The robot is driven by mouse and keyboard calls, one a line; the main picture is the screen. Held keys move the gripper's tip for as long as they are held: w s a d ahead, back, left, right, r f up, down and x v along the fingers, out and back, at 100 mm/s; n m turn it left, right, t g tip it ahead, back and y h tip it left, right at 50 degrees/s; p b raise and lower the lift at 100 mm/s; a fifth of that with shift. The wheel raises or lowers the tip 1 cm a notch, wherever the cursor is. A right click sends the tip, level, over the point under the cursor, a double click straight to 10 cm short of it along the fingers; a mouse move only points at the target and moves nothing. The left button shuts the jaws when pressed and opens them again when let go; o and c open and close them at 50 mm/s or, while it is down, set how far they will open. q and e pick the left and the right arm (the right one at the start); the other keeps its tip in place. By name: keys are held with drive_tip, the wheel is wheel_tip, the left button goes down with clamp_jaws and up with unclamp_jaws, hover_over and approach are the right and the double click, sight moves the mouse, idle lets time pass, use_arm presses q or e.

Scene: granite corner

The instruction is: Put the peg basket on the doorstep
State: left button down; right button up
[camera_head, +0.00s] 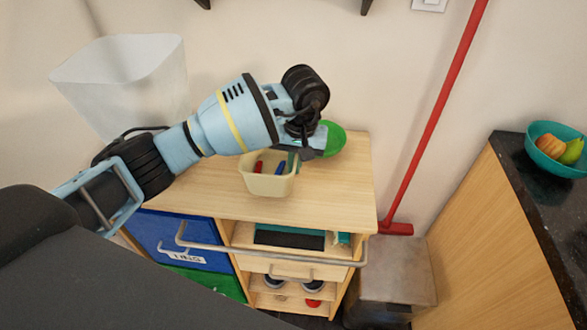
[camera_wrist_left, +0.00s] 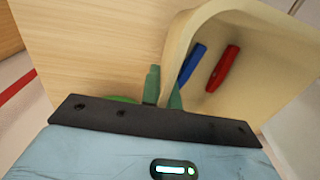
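The peg basket (camera_head: 267,184) is a small cream tub holding a red peg and a blue peg, on or just above the wooden cart top. In the left wrist view the basket (camera_wrist_left: 262,104) shows with both pegs inside. My left gripper (camera_head: 293,161) is at the basket's back right rim. In the left wrist view its green fingertips (camera_wrist_left: 164,90) sit on either side of the thin wall, close together, one inside and one outside. I see nothing that I can identify as the doorstep. My right gripper is out of view.
A green rounded thing (camera_head: 336,139) lies behind the gripper. A translucent bin (camera_head: 120,75) stands at the cart's left. A red pole (camera_head: 436,115) leans on the wall, and a fruit bowl (camera_head: 547,150) is on a dark counter at right. The cart's right top (camera_head: 345,190) is clear.

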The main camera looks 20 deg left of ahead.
use_arm(q)
drive_tip(key=shift+w+a, duration=0.25)
drive_tip(key=shift+w, duration=0.25)
drive_tip(key=shift+f, duration=1.8)
drive_tip(key=shift+f, duration=0.2)
drive_tip(key=c, duration=1.7)
unclamp_jaws()
drive_tip(key=shift+r, duration=0.15)
